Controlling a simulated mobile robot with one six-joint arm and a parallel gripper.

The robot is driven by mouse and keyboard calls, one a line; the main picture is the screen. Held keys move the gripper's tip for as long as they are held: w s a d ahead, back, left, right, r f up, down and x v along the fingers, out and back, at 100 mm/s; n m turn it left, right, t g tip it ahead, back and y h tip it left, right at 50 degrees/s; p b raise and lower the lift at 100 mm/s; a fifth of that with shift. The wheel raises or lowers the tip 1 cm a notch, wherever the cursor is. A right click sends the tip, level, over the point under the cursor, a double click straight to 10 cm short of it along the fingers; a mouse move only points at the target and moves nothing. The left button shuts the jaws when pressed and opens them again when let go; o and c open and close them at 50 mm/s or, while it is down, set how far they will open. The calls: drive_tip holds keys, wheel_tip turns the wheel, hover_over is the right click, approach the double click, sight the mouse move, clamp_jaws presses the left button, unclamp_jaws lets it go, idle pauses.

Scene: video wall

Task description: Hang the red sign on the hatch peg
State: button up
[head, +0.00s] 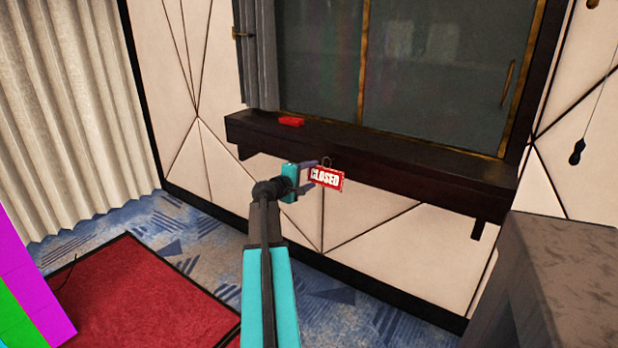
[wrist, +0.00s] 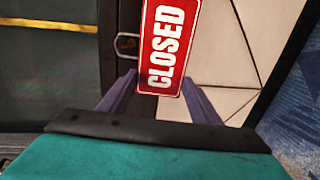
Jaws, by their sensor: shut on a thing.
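The red sign (head: 327,178) has white letters reading CLOSED and a pale border. My gripper (head: 313,176) is shut on the sign by its left end and holds it in front of the dark ledge, slightly tilted. A small wire loop (head: 326,161) shows at the sign's top edge. In the wrist view, the sign (wrist: 168,45) stands between my two fingers, its letters running up the picture, with the loop (wrist: 127,45) beside it. A small brass fitting (head: 242,35) projects at the window frame's left side; I cannot tell whether it is the hatch peg.
The dark ledge (head: 400,166) runs below the glazed hatch (head: 430,60), with a red block (head: 291,121) on it. A grey curtain (head: 257,55) hangs at the hatch's left. A grey stand (head: 570,270) is at the right. A red mat (head: 140,295) lies on the floor.

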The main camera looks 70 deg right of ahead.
drive_tip(key=shift+s+d+f+b, duration=0.15)
drive_tip(key=shift+d+f+b, duration=0.25)
drive_tip(key=shift+f+b, duration=0.3)
idle(0.7)
idle(0.4)
drive_tip(key=o, duration=1.7)
drive_tip(key=shift+o, duration=0.2)
drive_tip(key=shift+a, duration=0.15)
drive_tip(key=v, duration=0.7)
drive_tip(key=shift+a, duration=0.35)
drive_tip(key=shift+r, duration=0.1)
idle(0.7)
